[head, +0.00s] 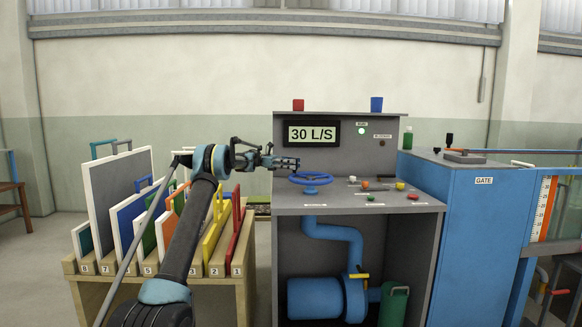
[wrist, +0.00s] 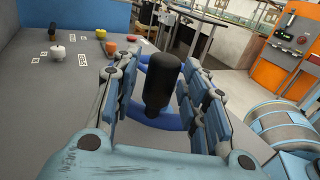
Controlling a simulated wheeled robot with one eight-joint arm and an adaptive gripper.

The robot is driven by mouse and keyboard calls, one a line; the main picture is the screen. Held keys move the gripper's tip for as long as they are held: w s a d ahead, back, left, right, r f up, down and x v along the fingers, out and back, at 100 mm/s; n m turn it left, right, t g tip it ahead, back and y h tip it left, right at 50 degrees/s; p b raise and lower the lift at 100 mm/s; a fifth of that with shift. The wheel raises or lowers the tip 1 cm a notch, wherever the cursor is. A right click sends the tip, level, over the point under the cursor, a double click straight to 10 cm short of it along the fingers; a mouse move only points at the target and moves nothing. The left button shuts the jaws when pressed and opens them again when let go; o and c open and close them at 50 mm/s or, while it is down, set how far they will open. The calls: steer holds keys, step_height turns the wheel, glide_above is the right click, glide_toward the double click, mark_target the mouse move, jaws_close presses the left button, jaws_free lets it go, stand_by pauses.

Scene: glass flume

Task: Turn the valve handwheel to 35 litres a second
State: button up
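The blue valve handwheel (head: 310,180) lies flat on the grey console top, below the display. The display (head: 311,133) reads 30 L/S. My gripper (head: 290,163) is just above the wheel's left side in the head view. In the wrist view, the wheel's upright black handle (wrist: 162,85) stands between my two fingers (wrist: 160,100), with the blue rim (wrist: 172,120) below it. The fingers look open, with a small gap visible on each side of the handle. The handle is hard to make out in the head view.
The console top (head: 345,203) also carries small knobs, including an orange one (head: 365,185) and a red one (head: 413,196). The blue gate cabinet (head: 465,230) stands right; a rack of coloured boards (head: 120,205) stands left.

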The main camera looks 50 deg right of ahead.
steer(key=shift+s+d, duration=0.15)
steer(key=shift+s, duration=0.2)
steer(key=shift+r, duration=0.1)
steer(key=shift+r, duration=0.3)
step_height(320, 180, up, 9)
steer(key=shift+w+r, duration=0.15)
